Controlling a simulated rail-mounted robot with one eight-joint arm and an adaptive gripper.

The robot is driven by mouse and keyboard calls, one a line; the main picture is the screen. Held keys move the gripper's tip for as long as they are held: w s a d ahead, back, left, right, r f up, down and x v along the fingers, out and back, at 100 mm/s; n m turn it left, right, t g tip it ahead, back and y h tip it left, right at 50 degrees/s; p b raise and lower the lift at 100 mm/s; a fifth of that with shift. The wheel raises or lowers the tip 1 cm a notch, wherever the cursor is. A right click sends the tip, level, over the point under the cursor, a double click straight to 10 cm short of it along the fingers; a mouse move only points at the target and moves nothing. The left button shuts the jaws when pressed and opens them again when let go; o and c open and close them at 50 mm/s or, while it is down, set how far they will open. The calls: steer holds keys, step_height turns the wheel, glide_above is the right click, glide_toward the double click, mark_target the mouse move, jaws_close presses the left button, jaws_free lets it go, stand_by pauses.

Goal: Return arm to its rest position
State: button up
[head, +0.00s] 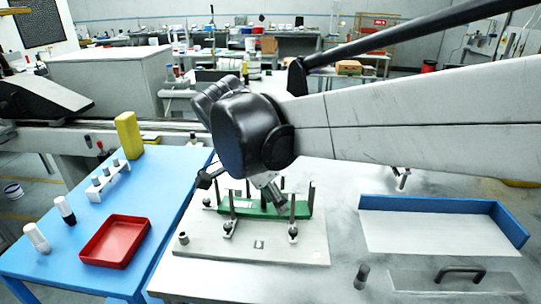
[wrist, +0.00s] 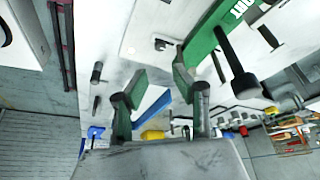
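My gripper (wrist: 160,82) shows in the wrist view with its two green-padded fingers apart and nothing between them. In the head view my arm reaches in from the right, and its black wrist joint hangs over the work plate; the fingers are mostly hidden there. Below it, a green block with a white label (head: 250,205) lies among upright posts on a pale plate (head: 300,252). The green block also shows in the wrist view (wrist: 212,32), at the upper right, apart from the fingers.
A blue table (head: 160,190) on the left holds a red tray (head: 116,241), a yellow block (head: 128,134), a white rack (head: 110,181) and two bottles. A blue-walled white tray (head: 435,230) and a handled plate (head: 450,281) lie at the right.

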steer(key=s+d+f+n+t+y, duration=0.1)
steer(key=s+d+n, duration=0.2)
steer(key=d, duration=0.3)
steer(key=s+d+f+n+t+y, duration=0.1)
steer(key=s+d+n+t, duration=0.1)
steer(key=s+d+n, duration=0.1)
steer(key=s+d+f+n+t+y, duration=0.1)
steer(key=s+d+n, duration=0.3)
steer(key=d, duration=0.4)
steer(key=shift+s+d+f+n+y, duration=0.1)
steer(key=shift+d+f+n+y, duration=0.1)
steer(key=shift+d+n+y, duration=0.35)
steer(key=shift+s+d+f+n+t, duration=0.1)
steer(key=shift+s+f+n+t, duration=0.15)
steer(key=shift+n+t, duration=0.3)
